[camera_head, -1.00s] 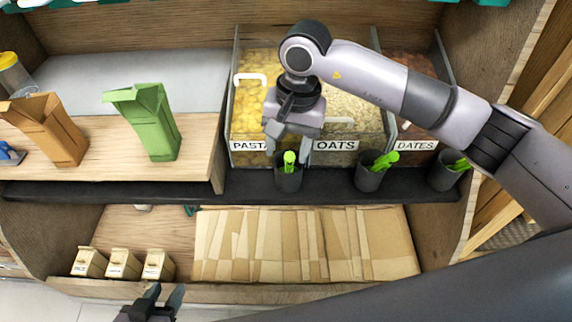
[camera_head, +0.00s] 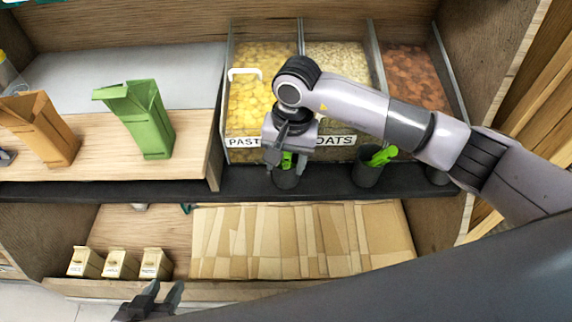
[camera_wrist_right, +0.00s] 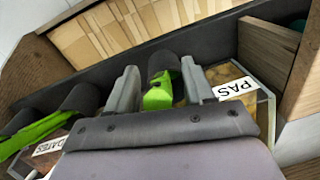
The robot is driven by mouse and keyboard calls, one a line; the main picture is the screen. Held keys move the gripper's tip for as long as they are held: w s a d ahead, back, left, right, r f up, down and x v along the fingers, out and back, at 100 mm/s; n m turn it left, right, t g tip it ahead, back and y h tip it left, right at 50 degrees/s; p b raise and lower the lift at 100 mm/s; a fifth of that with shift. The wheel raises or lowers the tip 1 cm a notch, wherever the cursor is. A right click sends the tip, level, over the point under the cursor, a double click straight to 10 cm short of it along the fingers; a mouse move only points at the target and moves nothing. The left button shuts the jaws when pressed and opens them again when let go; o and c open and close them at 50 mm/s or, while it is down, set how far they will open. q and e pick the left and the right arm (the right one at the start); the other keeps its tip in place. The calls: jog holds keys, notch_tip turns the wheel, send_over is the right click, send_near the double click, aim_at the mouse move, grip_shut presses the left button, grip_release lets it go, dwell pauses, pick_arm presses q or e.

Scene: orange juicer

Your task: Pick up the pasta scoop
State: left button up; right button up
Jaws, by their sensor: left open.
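The pasta scoop (camera_head: 287,160) has a green handle. It stands in a dark grey cup (camera_head: 286,180) on the black ledge in front of the PASTA bin. My right gripper (camera_head: 285,163) is over this cup, with a finger on each side of the handle. In the right wrist view the green handle (camera_wrist_right: 158,93) shows between the two spread fingers, with gaps on both sides. The lower part of the scoop is hidden in the cup. My left gripper (camera_head: 160,300) is open and empty at the bottom edge of the head view.
Another cup (camera_head: 366,174) with a green scoop (camera_head: 382,156) stands to the right, by the OATS bin (camera_head: 345,70). A green bag (camera_head: 145,120) and a brown bag (camera_head: 42,128) stand on the left shelf. Flat paper bags (camera_head: 300,240) lie below the ledge.

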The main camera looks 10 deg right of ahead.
pick_arm(q)
jog(key=shift+w+r, duration=0.1)
jog(key=shift+w, duration=0.05)
pick_arm(e)
grip_shut()
jog(key=shift+r, duration=0.2)
